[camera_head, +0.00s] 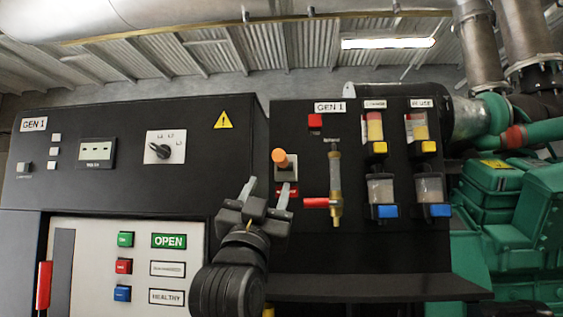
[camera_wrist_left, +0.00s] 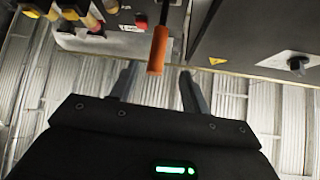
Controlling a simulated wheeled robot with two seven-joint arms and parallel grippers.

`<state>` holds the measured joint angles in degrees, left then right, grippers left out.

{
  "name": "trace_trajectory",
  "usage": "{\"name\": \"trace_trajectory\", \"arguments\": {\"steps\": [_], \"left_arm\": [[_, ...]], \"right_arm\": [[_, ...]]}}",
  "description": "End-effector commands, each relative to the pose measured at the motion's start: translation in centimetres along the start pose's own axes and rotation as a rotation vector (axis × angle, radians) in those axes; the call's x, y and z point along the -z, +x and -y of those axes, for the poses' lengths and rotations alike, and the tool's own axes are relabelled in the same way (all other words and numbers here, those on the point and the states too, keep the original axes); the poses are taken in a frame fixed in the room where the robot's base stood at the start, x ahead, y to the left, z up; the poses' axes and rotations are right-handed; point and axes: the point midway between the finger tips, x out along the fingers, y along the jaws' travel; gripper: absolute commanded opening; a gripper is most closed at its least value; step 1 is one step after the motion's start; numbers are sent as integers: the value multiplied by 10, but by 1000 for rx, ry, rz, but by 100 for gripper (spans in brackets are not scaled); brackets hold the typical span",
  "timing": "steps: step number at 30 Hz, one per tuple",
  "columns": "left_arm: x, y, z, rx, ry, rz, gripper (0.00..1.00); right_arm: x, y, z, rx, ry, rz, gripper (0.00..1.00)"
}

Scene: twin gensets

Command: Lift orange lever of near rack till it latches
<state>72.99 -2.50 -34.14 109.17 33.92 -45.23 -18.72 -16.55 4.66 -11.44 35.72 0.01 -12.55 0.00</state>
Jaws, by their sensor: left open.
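The orange lever (camera_head: 281,158) sits on a pale square mount on the black GEN 1 rack panel (camera_head: 300,245). It also shows in the left wrist view (camera_wrist_left: 158,50), with its tip close to the gap between the fingers. My left gripper (camera_head: 267,191) is open and empty, just below the lever in the head view, with its fingers pointing up. Its two grey fingers show in the wrist view (camera_wrist_left: 158,74) on either side of the lever's tip. Whether a finger touches the lever cannot be told. My right gripper is not in view.
A brass valve with a red handle (camera_head: 316,203) is right of the lever. Bowls with yellow (camera_head: 380,147) and blue (camera_head: 386,211) parts stand further right. A control cabinet (camera_head: 125,150) is at left. A ledge (camera_head: 380,287) juts out below the rack panel.

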Motion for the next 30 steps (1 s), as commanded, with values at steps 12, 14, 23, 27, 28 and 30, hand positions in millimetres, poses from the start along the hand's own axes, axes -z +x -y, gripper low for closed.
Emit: {"name": "trace_trajectory", "arguments": {"steps": [12,14,23,27,28,30], "left_arm": [[5,66,-1,-4,1,1,47],[5,76,-1,-3,0,2,47],[2,106,-2,-3,0,0,47],[0,108,-2,-3,-1,0,47],[0,108,-2,-2,-2,0,47],[0,108,-2,-2,-2,0,47]], "right_arm": [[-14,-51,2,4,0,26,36],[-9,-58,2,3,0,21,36],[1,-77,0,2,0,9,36],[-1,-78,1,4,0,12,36],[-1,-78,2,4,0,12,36],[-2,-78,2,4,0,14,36]]}}
